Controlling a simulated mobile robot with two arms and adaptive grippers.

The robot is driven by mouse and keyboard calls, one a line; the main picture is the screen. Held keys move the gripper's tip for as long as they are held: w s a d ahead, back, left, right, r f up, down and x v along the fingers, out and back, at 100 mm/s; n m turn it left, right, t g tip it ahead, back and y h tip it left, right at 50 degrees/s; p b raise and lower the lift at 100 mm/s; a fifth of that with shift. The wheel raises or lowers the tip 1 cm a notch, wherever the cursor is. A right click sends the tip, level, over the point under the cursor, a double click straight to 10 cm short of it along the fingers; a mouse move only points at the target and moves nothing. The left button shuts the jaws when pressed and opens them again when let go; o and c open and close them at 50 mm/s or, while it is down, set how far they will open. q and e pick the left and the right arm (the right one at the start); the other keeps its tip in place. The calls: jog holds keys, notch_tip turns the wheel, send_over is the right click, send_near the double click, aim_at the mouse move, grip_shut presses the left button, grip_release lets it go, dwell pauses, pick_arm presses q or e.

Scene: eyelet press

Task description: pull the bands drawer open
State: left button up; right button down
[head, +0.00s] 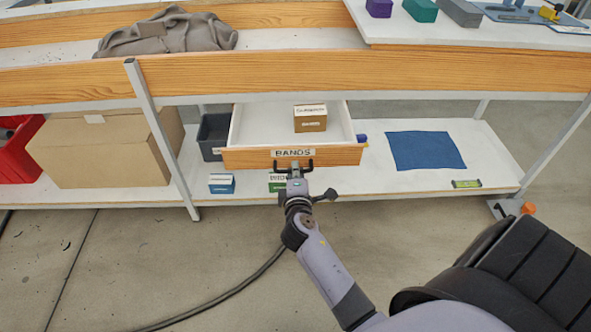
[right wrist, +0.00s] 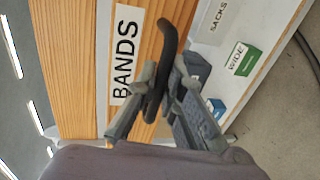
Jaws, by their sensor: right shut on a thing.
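The bands drawer (head: 240,158) has a wooden front, white inside walls and a "BANDS" label. It stands pulled out from under the workbench, and its inside shows in the head view. A small brown box with a white label (head: 310,119) is inside it. My right gripper (head: 296,170) is at the middle of the drawer front, shut on the dark bar handle (right wrist: 170,42). In the right wrist view the fingers (right wrist: 158,92) close around the handle beside the "BANDS" label (right wrist: 125,55). My left gripper is not in view.
The lower shelf holds a cardboard box (head: 105,155), a red bin (head: 18,150), a grey bin (head: 212,135), a blue mat (head: 425,150) and a small level (head: 466,184). Small blue (head: 221,184) and green (head: 277,187) boxes sit near the drawer front. The floor in front is mostly clear.

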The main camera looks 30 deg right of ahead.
jog(key=c, duration=1.7)
grip_release()
jog(key=shift+a, duration=0.1)
jog(key=v, duration=0.7)
jog(key=shift+s, duration=0.2)
